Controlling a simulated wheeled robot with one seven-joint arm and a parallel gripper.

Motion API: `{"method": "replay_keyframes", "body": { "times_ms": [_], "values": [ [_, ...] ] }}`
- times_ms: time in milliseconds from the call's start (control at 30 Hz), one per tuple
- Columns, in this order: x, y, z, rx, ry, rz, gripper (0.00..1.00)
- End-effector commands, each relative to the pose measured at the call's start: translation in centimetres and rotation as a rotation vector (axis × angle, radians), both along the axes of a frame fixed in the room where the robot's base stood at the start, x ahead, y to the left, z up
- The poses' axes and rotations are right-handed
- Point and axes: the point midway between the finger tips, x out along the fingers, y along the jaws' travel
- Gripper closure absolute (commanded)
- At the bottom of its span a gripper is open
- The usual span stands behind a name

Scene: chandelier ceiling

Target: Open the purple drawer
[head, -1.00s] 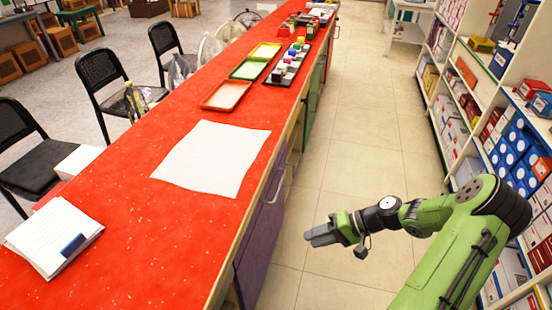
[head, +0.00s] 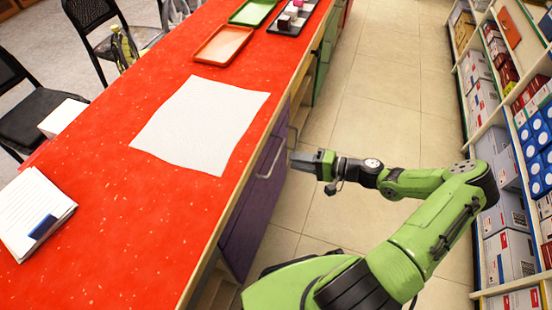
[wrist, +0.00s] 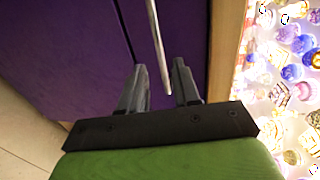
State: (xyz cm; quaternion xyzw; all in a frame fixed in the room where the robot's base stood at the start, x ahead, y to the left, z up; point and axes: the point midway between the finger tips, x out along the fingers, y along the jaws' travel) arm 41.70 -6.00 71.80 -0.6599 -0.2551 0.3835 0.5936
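The purple drawer (head: 262,190) is in the side of the red-topped counter, below its edge. Its pale bar handle (head: 271,158) runs along the front. My gripper (head: 308,161) is just right of the handle in the head view, fingers pointing toward the drawer. In the wrist view the purple drawer front (wrist: 187,28) fills the upper middle. The metal handle (wrist: 158,45) reaches down between the two fingers of my gripper (wrist: 160,82). The fingers are apart with a gap on each side of the bar. The drawer looks shut.
A purple panel (wrist: 60,50) adjoins the drawer front across a dark seam. The red countertop (head: 100,190) holds a white sheet (head: 203,122), an orange tray (head: 223,45) and papers (head: 30,210). Shelves (head: 490,110) stand at right. The tiled aisle (head: 385,120) is clear.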

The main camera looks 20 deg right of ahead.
Motion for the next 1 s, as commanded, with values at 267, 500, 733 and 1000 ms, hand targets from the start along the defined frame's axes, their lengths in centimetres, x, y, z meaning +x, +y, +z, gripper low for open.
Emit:
{"method": "replay_keyframes", "body": {
  "times_ms": [267, 500, 733, 1000],
  "values": [
    [3.5, 4.9, -1.4, 0.001, -0.001, 0.003, 0.68],
    [4.3, 6.0, -1.6, -0.001, 0.001, 0.0, 0.68],
    [4.3, 6.0, -1.5, -0.001, 0.001, 0.0, 0.81],
    [4.3, 6.0, -1.5, -0.001, 0.001, 0.001, 1.0]
  ]
}}
